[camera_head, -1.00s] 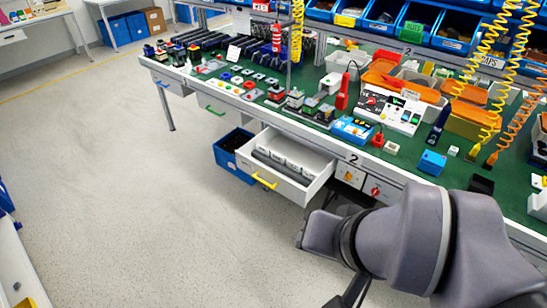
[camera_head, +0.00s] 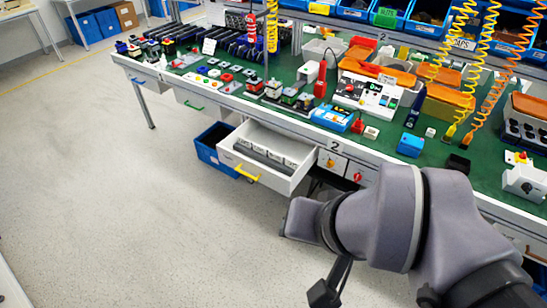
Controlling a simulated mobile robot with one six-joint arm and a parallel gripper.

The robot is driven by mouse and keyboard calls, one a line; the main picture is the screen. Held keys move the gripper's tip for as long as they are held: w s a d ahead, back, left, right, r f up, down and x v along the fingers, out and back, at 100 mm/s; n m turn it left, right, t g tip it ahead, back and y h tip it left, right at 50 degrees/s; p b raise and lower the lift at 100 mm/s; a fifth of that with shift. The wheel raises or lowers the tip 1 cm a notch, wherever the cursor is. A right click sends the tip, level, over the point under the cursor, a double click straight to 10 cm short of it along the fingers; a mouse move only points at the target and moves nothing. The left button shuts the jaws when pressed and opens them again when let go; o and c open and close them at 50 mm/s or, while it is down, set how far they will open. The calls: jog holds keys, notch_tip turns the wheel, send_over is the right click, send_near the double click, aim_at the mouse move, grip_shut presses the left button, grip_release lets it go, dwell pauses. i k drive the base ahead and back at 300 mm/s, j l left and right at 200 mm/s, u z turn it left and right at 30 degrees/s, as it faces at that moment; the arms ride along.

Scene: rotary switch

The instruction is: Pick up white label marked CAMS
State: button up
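A small white label (camera_head: 462,43) with dark lettering is on the front of the blue bin row at the upper right, behind a yellow coiled cable. Its lettering looks like CAPS or CAMS; it is too small to be sure. Another white label is on a green bin (camera_head: 385,16) and looks like KITS. My grey arm fills the lower right, in front of the bench and far from the labels. A thin dark part of mine hangs below the arm; I cannot tell whether it belongs to my gripper. No clear fingertips show.
The green-topped workbench (camera_head: 480,183) holds many switches, boxes and orange trays (camera_head: 378,70). An open white drawer (camera_head: 288,184) with a yellow handle juts out, beside a blue crate (camera_head: 207,152). Coiled yellow and orange cables hang at right. The floor (camera_head: 110,200) at left is clear.

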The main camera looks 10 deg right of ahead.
aim_at(261, 149)
jog(key=i+j+z, duration=0.1)
jog(key=i+j, duration=0.15)
jog(key=i, duration=0.3)
jog(key=i+j+z, duration=0.1)
jog(key=i+j, duration=0.2)
jog(key=i, duration=0.2)
jog(key=i+j, duration=0.35)
jog(key=i, duration=0.2)
jog(key=i+j+z, duration=0.15)
jog(key=i+j, duration=0.15)
jog(key=i, duration=0.2)
